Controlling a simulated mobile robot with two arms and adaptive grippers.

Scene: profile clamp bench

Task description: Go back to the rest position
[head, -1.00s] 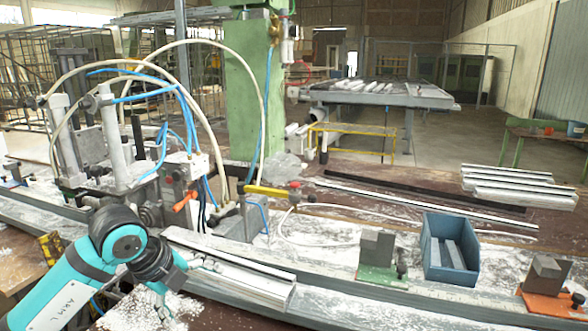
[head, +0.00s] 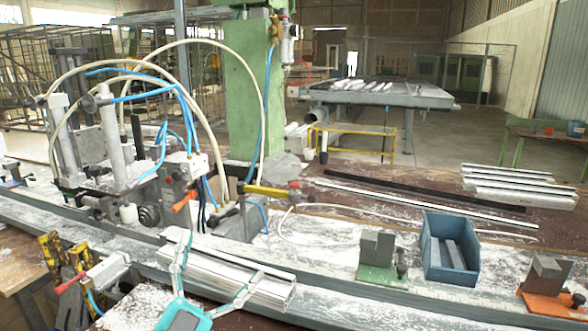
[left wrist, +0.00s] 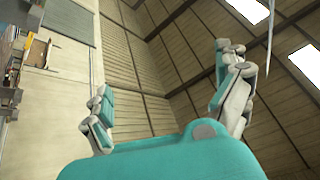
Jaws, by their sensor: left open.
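My left gripper (head: 217,258) shows at the bottom of the head view, with its teal palm low in the picture and its two grey fingers spread wide. It is open. Silvery profiles (head: 226,275) on the bench show between and behind the fingers, but the gripper does not hold them. In the left wrist view the gripper (left wrist: 166,72) is also open and empty, with only roof and wall beyond the fingers. My right gripper is in neither view.
A clamp machine (head: 110,150) with hoses stands on the left. A blue bin (head: 435,270) with grey pieces sits between two clamp blocks, on a green (head: 385,277) and an orange plate (head: 553,305). More profiles (head: 515,185) lie at the right.

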